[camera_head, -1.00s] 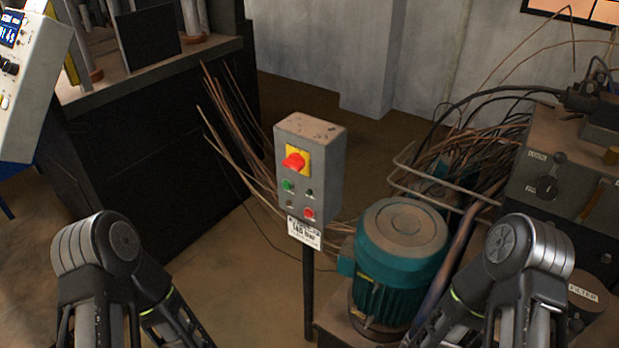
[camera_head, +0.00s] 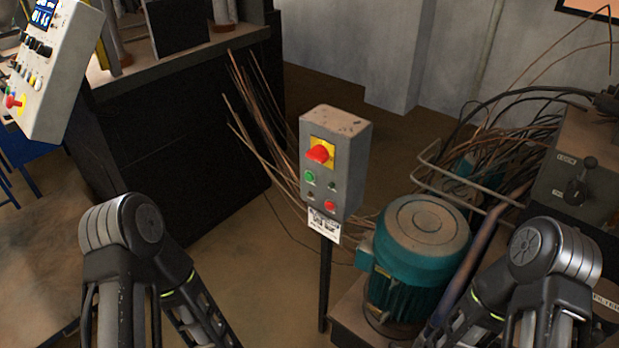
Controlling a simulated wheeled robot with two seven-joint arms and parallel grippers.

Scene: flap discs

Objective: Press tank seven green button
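A grey control box (camera_head: 335,165) stands on a thin black post in the middle of the head view. On its front are a red knob on a yellow plate (camera_head: 320,153), a green button (camera_head: 309,176), a red button (camera_head: 329,205) and small dark controls. A white label (camera_head: 324,226) hangs under it; its print is too small to read surely. My two arms show at the lower left and lower right, both short of the box. Neither gripper is in view.
A teal motor (camera_head: 412,262) stands right of the post, with pipes and cables (camera_head: 500,150) behind it. A black bench (camera_head: 180,140) stands at the left. A tilted white panel (camera_head: 50,75) with buttons is at the upper left. Brown floor (camera_head: 250,270) is clear left of the post.

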